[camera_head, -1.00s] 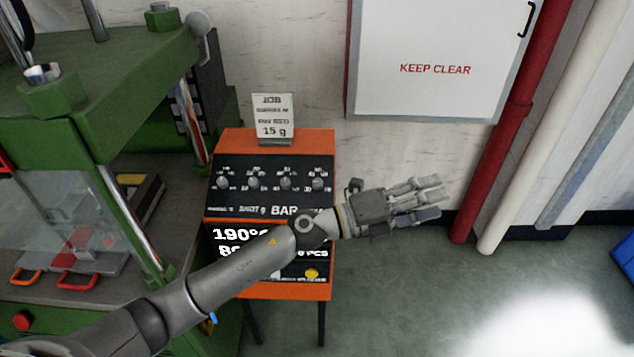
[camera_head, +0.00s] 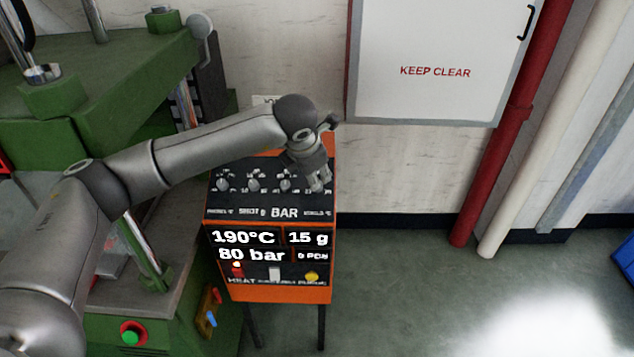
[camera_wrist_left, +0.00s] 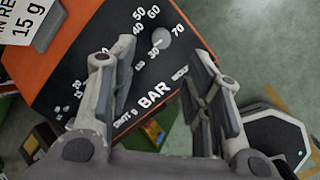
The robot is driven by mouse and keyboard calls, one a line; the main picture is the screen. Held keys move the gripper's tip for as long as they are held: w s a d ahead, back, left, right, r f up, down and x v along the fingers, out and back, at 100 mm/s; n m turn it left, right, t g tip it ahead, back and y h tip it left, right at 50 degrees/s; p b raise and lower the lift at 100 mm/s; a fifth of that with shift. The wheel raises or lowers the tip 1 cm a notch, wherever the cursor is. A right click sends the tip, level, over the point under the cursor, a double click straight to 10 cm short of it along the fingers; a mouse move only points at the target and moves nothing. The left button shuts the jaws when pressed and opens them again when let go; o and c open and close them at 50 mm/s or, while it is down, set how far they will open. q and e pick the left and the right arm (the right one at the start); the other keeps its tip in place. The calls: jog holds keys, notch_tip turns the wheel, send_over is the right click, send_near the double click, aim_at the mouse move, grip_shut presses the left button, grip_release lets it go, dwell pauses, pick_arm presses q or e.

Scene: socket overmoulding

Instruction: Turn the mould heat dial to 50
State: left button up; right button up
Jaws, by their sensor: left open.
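The mould heat dial (camera_wrist_left: 162,38) is a round grey knob on the dark panel, with a scale marked 30 to 70 around it. I cannot clearly tell where its pointer sits. My left gripper (camera_wrist_left: 152,62) is open and empty, its two fingers apart, with the dial between and just beyond the fingertips in the wrist view. In the head view my left gripper (camera_head: 318,182) points down over the right end of the dial row and hides most of that dial. I cannot tell whether a finger touches it. My right gripper is not in view.
The orange control box (camera_head: 328,240) reads 190°C, 15 g and 80 bar. Other knobs (camera_head: 254,184) stand left of the gripper. My arm mostly covers the job card (camera_head: 264,99). A green press (camera_head: 110,80) stands left.

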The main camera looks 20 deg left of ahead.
pick_arm(q)
jog(key=p+x, duration=0.1)
jog(key=x, duration=0.7)
jog(key=shift+d+p, duration=0.1)
jog(key=shift+p, duration=0.3)
jog(key=shift+w+f, duration=0.25)
jog(key=shift+f, duration=0.3)
jog(key=shift+c, duration=0.4)
grip_shut()
